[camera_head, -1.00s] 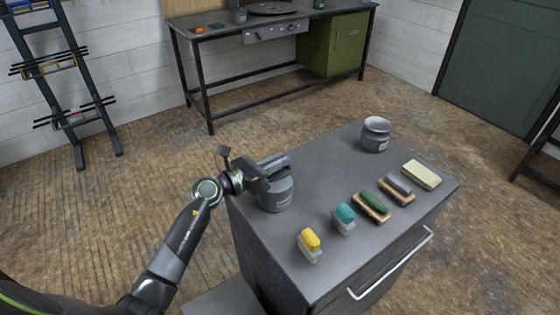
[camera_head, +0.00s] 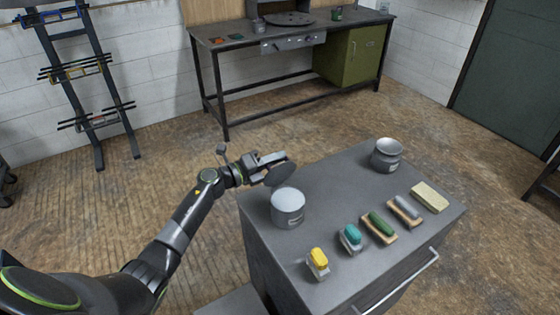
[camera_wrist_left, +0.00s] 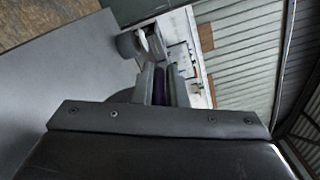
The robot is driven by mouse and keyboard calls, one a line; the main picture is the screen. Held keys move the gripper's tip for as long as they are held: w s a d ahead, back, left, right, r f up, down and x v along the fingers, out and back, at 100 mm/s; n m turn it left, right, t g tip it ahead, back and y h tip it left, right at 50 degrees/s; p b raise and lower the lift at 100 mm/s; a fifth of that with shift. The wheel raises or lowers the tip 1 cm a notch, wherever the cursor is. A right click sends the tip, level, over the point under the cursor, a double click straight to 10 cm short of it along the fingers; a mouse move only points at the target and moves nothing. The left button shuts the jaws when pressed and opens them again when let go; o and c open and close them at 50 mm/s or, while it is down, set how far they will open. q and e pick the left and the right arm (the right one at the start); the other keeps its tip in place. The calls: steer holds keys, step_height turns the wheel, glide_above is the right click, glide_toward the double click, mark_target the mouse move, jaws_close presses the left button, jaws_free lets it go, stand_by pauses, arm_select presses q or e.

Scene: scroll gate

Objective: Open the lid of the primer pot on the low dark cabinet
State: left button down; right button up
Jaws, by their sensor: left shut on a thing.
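The primer pot (camera_head: 288,210) stands upright near the left edge of the low dark cabinet (camera_head: 330,185). Its top shows a pale, uncovered surface. My left gripper (camera_head: 272,167) is above and behind the pot, shut on a dark round lid (camera_head: 280,175). The lid is tilted and held apart from the pot, at its far side. In the left wrist view the fingers (camera_wrist_left: 161,88) close on a thin dark piece; the rest of the lid is mostly hidden. My right gripper is not in view.
A second grey pot (camera_head: 387,155) stands at the cabinet's far corner. A row of brushes and blocks, with a yellow one (camera_head: 318,262) and a teal one (camera_head: 350,238), lines the drawer side. A workbench (camera_head: 290,40) stands behind, with open floor between.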

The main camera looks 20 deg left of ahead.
arm_select(q)
steer(key=shift+w+a+f+n, duration=0.3)
steer(key=shift+w+a+n, duration=0.25)
steer(key=shift+n, duration=0.4)
steer(key=shift+w+a+f+n, duration=0.3)
steer(key=shift+a+n, duration=0.35)
steer(key=shift+n, duration=0.3)
steer(key=c, duration=1.5)
jaws_free()
steer(key=shift+w+a, duration=0.1)
steer(key=shift+b+v, duration=2.45)
steer(key=shift+v, duration=6.3)
steer(key=shift+f, duration=0.15)
